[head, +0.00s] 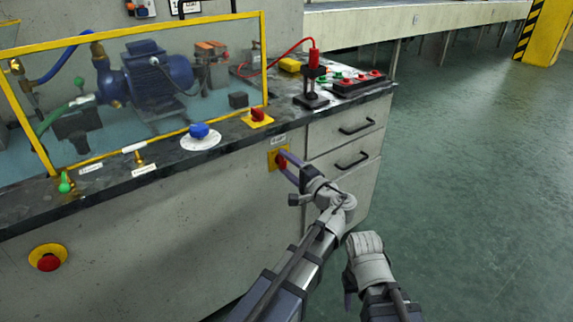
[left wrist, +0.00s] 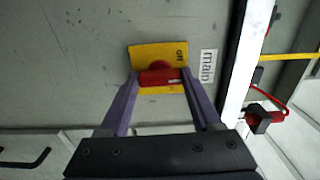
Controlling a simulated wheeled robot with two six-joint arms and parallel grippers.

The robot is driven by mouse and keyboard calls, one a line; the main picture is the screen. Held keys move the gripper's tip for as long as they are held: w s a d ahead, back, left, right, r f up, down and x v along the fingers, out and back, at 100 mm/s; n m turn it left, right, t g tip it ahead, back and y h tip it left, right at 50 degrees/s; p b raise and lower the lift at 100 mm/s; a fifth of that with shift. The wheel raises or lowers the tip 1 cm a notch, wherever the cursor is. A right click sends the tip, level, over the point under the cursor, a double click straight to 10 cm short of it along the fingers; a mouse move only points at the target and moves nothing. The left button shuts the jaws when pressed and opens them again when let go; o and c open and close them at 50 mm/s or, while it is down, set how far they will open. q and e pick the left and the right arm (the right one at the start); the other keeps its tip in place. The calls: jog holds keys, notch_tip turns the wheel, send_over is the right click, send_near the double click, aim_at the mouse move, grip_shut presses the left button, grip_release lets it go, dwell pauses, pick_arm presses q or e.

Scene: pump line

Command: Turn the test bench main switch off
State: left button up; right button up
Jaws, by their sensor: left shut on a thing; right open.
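The main switch is a red handle (left wrist: 160,77) on a yellow plate (left wrist: 150,53), with a label reading "main" (left wrist: 208,65) beside it in the left wrist view. The word "off" is printed on the plate. In that view the handle's bar lies left to right. In the head view the switch's yellow plate (head: 272,158) is on the bench front, left of the drawers. My left gripper (head: 284,164) is shut on the red handle, one finger at each end of the bar. My right gripper (head: 350,294) is open and empty, low in front of the bench; its fingers are partly hidden.
On the bench top are a blue knob (head: 199,131), a red switch on a yellow base (head: 257,115) and a green-handled valve (head: 65,183). A red emergency button (head: 48,262) is on the front at left. Drawers (head: 352,126) are right of the switch. Floor at right is clear.

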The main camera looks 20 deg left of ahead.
pick_arm(q)
jog(key=o, duration=1.4)
jog(key=shift+s+d, duration=0.1)
